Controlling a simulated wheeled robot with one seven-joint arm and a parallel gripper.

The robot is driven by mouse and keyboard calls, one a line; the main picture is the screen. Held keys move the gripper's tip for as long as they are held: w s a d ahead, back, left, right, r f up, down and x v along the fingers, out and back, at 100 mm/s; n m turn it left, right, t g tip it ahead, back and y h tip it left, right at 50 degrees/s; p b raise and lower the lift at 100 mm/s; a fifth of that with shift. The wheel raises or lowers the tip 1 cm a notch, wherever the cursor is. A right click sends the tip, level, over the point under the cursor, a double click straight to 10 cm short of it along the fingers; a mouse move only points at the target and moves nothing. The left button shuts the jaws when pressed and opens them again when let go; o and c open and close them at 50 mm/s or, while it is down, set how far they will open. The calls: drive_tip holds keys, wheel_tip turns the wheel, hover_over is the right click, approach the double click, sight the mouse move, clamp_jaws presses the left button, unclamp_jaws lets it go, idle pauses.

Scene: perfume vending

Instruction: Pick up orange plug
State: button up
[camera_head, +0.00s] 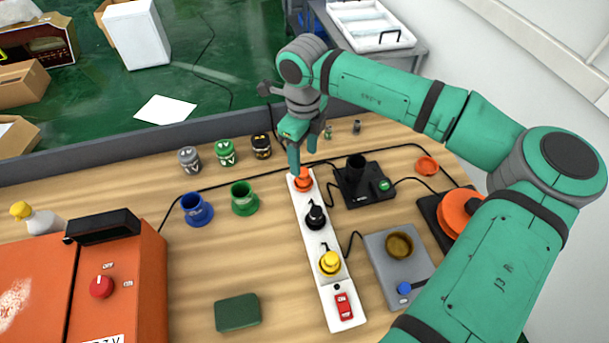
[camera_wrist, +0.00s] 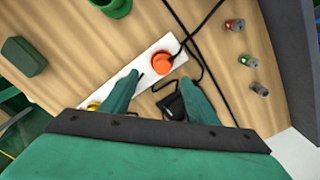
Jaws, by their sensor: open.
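The orange plug (camera_head: 304,181) sits upright in the far end of the white power strip (camera_head: 335,306) on the wooden table. In the head view my gripper (camera_head: 303,162) is just above and behind it, pointing down, and partly covers it. In the wrist view the orange plug (camera_wrist: 161,63) lies ahead of the gap between the fingers of my gripper (camera_wrist: 158,85). The fingers are apart with nothing between them. A black plug (camera_head: 316,216) and a yellow plug (camera_head: 330,263) stand in the same strip, nearer the red switch (camera_head: 344,306).
A black device (camera_head: 362,186) stands right of the strip, a grey device (camera_head: 398,262) nearer. Blue (camera_head: 196,209) and green (camera_head: 244,198) cups stand left, with several jars behind. An orange machine (camera_head: 120,285) fills the front left. Black cables cross the table.

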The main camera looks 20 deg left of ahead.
sight(303, 171)
drive_tip(key=f, duration=0.8)
drive_tip(key=shift+w+a+f, duration=0.1)
drive_tip(key=shift+w+f, duration=0.1)
drive_tip(key=shift+w, duration=0.05)
drive_tip(key=c, duration=1.1)
